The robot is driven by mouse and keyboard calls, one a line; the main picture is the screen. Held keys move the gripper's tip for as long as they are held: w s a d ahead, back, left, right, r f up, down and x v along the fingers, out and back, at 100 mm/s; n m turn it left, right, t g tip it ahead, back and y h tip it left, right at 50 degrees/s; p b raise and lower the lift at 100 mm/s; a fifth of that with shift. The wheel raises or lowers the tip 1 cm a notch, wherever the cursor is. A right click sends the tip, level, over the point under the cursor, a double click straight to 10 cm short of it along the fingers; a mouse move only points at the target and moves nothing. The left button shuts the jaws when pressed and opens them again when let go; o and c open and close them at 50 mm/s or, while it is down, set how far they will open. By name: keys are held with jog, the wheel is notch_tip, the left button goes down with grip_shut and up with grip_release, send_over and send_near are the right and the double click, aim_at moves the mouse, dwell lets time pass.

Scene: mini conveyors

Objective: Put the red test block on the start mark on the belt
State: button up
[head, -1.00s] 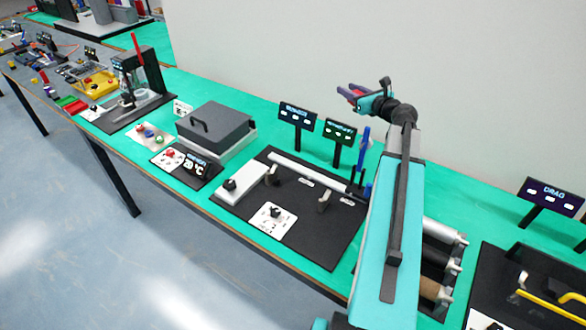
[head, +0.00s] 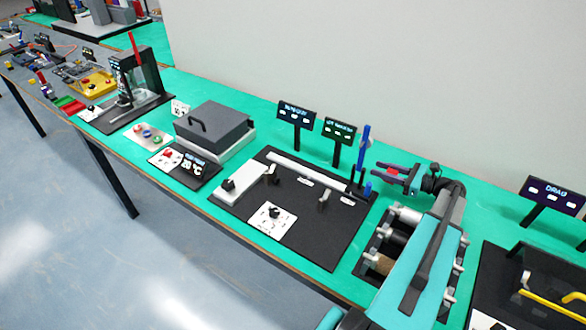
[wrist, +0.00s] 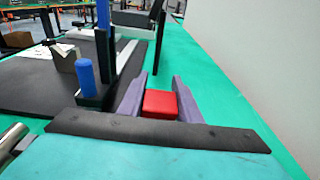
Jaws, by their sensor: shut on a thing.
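The red test block (wrist: 160,104) is between the two purple fingers of my gripper (wrist: 159,98) in the wrist view. In the head view my gripper (head: 383,173) is at the right of centre, shut on the block, and only a little red shows. The gripper is held above the bench, near the blue-topped post. A station with rollers (head: 380,263) lies below my arm, and my arm hides much of it. I cannot make out a start mark on a belt.
A blue upright post (head: 364,145) stands just left of my gripper; it also shows in the wrist view (wrist: 103,15). A black board (head: 318,233) with a white bar lies to the left. A DRAG sign (head: 552,195) stands at right. A wall runs behind the bench.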

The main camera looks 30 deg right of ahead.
jog(key=shift+s+a+f, duration=0.1)
jog(key=shift+s+f, duration=0.3)
jog(key=shift+s, duration=0.1)
jog(key=shift+w, duration=0.1)
jog(key=p, duration=0.6)
send_over(336, 168)
jog(key=s+d, duration=0.1)
jog(key=shift+w+a+r, duration=0.1)
jog(key=shift+w+a, duration=0.2)
jog(key=shift+w, duration=0.15)
jog(key=shift+w+a+p, duration=0.1)
jog(key=shift+w+p, duration=0.15)
jog(key=shift+p, duration=0.2)
notch_tip(336, 168, down, 3)
jog(key=shift+r+p, duration=0.15)
jog(key=shift+p, duration=0.7)
jog(key=shift+s+f, duration=0.1)
jog(key=shift+f, duration=0.4)
